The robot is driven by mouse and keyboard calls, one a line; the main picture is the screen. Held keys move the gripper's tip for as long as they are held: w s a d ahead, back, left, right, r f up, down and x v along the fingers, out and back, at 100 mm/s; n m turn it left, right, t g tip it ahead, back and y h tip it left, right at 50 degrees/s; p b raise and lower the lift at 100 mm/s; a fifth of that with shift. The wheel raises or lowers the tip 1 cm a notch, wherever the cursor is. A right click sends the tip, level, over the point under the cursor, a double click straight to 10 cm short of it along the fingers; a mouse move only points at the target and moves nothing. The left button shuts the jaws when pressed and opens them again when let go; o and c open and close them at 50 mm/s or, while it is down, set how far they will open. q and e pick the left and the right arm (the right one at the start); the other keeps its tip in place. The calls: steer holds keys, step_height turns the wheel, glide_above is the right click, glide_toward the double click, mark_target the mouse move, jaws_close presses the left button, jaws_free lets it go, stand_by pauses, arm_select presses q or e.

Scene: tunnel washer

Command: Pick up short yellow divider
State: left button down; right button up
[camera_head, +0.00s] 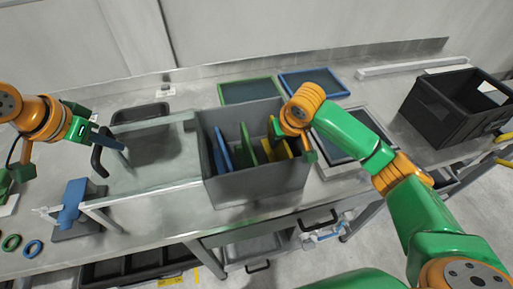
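A grey bin (262,189) stands on the metal table with several upright dividers in it. A blue divider (222,150) is at its left, then a green divider (248,143), then yellow (268,150) toward the right. I cannot tell the length of the yellow piece, as my arm covers part of it. My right gripper (292,145) reaches down into the right part of the bin, at the yellow; its fingertips are mostly hidden, so its grip is unclear. My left gripper (104,150) is over the left of the table, its dark fingers apart and empty.
Green (250,91) and blue (313,83) framed trays lie behind. A black crate (445,115) is at the right. Small rings (32,248) lie at the front left.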

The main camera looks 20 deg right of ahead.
jaws_close()
stand_by(1.4)
